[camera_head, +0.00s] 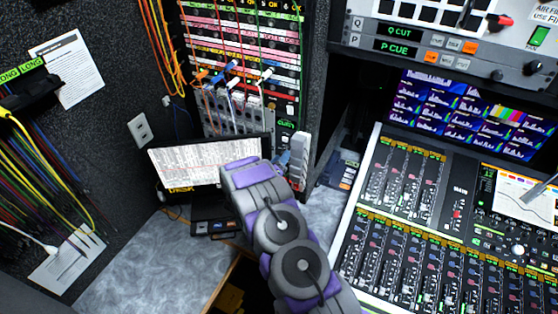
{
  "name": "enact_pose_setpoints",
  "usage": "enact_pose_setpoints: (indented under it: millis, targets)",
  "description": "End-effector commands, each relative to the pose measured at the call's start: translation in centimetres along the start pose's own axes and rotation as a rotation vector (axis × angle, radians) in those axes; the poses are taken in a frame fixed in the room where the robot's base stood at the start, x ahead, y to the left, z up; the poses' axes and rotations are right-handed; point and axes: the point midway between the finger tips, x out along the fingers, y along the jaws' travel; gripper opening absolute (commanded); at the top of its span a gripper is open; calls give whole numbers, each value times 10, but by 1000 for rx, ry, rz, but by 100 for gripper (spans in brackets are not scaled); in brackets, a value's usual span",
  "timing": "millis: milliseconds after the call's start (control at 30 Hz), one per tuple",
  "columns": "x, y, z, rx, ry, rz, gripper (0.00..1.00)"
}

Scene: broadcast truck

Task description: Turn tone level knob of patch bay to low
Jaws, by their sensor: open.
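The patch bay (245,45) stands in the rack at the upper middle, with rows of pink, white and yellow label strips. Orange, blue and white cables are plugged into its lower part. A narrow panel with small green lettering (287,124) is at its lower right. I cannot make out the tone level knob or its setting; it is too small or hidden. My grey and purple arm reaches up from the bottom middle. My gripper (297,158) is just below the green-lettered panel, partly hidden by the arm. It is open, and I see nothing held in it.
A lit screen (190,160) stands left of my arm, with a small dark box (215,226) in front. A large mixing console (425,240) fills the right. Cables hang at far left. The grey countertop (130,270) is clear at lower left.

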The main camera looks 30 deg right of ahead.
Motion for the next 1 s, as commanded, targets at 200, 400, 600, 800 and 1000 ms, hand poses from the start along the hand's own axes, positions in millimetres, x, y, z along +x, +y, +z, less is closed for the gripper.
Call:
enact_pose_setpoints:
  millis: [200,400,600,800,1000]
  targets:
    - [-15,-1,-1,0,1,-3,54]
    - [-56,-2,-1,-4,2,-5,54]
    - [-98,-2,-1,-4,2,-4,54]
    - [-135,-3,-1,-1,3,-3,54]
    - [-161,-3,-1,0,1,-3,54]
